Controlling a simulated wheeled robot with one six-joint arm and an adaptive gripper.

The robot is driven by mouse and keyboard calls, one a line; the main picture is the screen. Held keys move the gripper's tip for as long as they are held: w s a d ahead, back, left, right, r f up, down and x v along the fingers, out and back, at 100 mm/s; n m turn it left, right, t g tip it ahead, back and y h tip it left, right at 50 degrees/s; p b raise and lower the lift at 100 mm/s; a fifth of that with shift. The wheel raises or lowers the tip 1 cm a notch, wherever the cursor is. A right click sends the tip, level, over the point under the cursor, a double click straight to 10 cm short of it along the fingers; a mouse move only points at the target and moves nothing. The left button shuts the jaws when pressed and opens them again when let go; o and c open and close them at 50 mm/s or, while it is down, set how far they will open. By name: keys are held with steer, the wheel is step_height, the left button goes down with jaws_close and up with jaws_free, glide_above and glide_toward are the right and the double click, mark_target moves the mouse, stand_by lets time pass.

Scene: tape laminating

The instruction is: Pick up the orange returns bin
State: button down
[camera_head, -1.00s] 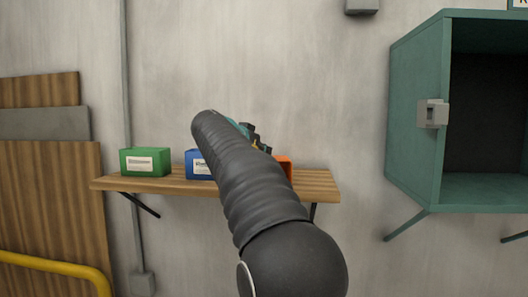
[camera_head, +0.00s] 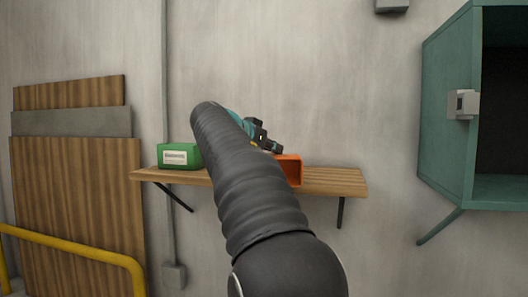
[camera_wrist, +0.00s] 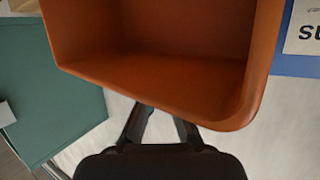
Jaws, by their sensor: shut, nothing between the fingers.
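The orange returns bin (camera_head: 293,170) sits on the wooden wall shelf, partly hidden behind my arm in the head view. In the wrist view the bin (camera_wrist: 170,75) fills the upper middle, close up, with its hollow inside facing the camera. My gripper (camera_head: 264,140) is at the bin's upper left in the head view, partly hidden by my arm. In the wrist view my gripper's dark fingers (camera_wrist: 163,125) reach up to the bin's lower rim, and their tips are hidden there. My gripper is shut and holds nothing. I cannot tell whether it touches the bin.
A green box (camera_head: 180,156) stands on the shelf (camera_head: 335,181), left of the bin. A teal open cabinet (camera_head: 447,110) hangs at right. A yellow rail (camera_head: 75,246) and leaning boards (camera_head: 75,200) are at left.

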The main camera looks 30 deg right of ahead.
steer(key=shift+w+f, duration=0.2)
steer(key=shift+f, duration=0.45)
steer(key=shift+r+p, duration=0.7)
steer(key=shift+r, duration=0.15)
